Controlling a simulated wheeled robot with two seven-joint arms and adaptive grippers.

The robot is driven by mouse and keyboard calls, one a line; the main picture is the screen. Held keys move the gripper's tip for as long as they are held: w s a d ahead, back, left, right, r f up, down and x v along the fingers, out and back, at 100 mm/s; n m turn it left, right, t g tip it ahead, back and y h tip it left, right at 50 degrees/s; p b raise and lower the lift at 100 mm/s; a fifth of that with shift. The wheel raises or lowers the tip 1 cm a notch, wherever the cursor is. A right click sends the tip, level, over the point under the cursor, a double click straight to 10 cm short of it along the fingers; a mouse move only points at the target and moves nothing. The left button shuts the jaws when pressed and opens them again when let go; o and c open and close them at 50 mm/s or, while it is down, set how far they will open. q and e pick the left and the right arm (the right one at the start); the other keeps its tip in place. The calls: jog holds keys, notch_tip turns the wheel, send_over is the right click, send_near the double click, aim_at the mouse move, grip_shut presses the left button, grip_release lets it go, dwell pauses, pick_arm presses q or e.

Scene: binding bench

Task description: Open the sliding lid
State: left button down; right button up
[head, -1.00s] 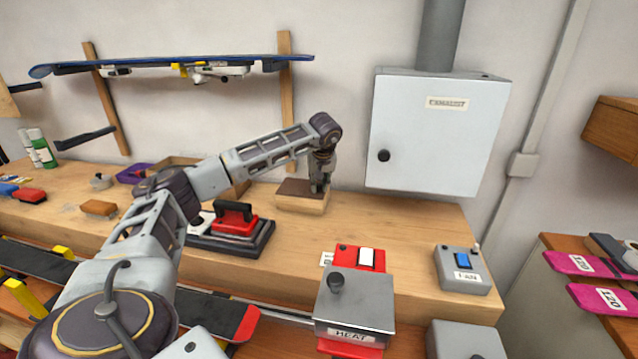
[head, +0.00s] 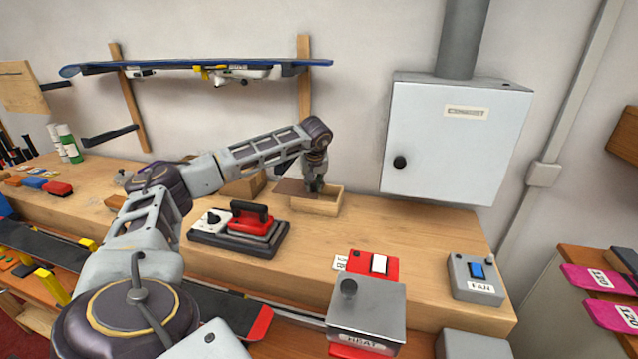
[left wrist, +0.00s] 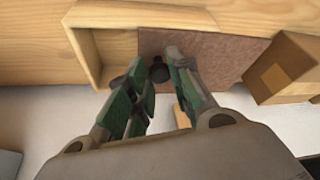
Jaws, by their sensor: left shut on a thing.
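A small wooden box (head: 318,207) sits on the bench near the wall. Its flat brown sliding lid (head: 292,188) is shifted left, leaving the right part of the box open. In the left wrist view the lid (left wrist: 225,52) lies flat beside the bare box interior (left wrist: 112,50), with a dark round knob (left wrist: 159,72) between my fingers. My left gripper (head: 316,186) reaches down from above and is shut on the lid's knob; it also shows in the left wrist view (left wrist: 160,85). My right gripper is not in view.
A cardboard box (left wrist: 285,70) stands close to the lid's far end. A grey exhaust cabinet (head: 455,140) hangs at right.

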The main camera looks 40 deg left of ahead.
pick_arm(q)
jog(key=shift+w+d, duration=0.1)
jog(key=c, duration=1.7)
grip_release()
jog(key=o, duration=0.4)
jog(key=shift+o, duration=0.2)
jog(key=shift+d+r, duration=0.2)
jog(key=shift+r, duration=0.4)
jog(key=v, duration=1)
jog(key=shift+s+d+r, duration=0.15)
jog(key=shift+s+r, duration=0.1)
jog(key=shift+r, duration=0.05)
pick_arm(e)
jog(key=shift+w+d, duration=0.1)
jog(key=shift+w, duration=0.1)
pick_arm(q)
jog(key=shift+c, duration=0.2)
